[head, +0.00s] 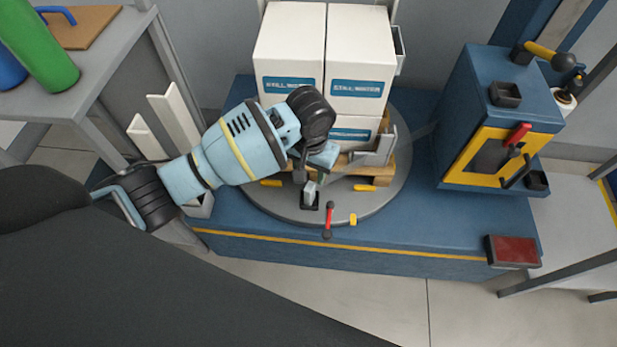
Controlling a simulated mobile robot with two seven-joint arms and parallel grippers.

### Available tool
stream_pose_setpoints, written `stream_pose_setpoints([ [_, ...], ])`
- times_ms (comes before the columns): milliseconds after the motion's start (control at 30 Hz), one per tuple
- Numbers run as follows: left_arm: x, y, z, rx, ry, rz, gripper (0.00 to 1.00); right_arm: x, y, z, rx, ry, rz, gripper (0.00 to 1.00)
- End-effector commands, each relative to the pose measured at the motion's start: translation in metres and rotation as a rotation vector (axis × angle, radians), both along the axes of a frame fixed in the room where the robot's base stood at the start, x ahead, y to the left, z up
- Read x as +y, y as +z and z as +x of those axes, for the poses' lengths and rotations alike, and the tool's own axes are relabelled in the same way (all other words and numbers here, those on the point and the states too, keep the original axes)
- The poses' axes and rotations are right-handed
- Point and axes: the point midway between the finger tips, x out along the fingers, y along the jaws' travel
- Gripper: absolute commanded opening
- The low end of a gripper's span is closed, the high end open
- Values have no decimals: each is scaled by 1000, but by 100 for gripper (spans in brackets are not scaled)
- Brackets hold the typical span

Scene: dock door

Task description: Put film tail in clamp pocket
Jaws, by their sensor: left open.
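My left gripper (311,178) reaches in from the left over the front of the round turntable (395,195), just in front of the stacked white boxes. It is open; its fingers are small and partly hidden by my wrist. A small black pocket (310,203) sits on the turntable's front edge just below the fingers, with a red-and-black lever (328,222) beside it. A pale grey, see-through strip, seemingly the film tail (345,172), runs from the right toward the fingers and pocket. I cannot tell whether its end is inside the pocket. My right gripper is out of view.
White boxes (290,50) stand on a wooden pallet (378,172) on the turntable. A blue machine column (500,120) with a yellow panel and red handle stands right. A grey bench (110,60) with a green cylinder (38,45) is at left. A red pedal (512,250) is front right.

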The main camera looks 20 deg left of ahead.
Motion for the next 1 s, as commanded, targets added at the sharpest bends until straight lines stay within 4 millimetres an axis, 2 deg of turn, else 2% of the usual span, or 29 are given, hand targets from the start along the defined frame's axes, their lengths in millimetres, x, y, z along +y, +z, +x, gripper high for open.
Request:
stream_pose_setpoints([
  [100, -1, 15, 0, -2, 0, -1, 41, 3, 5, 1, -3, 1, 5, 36],
  [233, 0, 20, 0, 0, 0, -1, 41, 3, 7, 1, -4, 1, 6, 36],
  [1000, 0, 21, 0, 1, 0, -1, 41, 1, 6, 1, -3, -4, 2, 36],
])
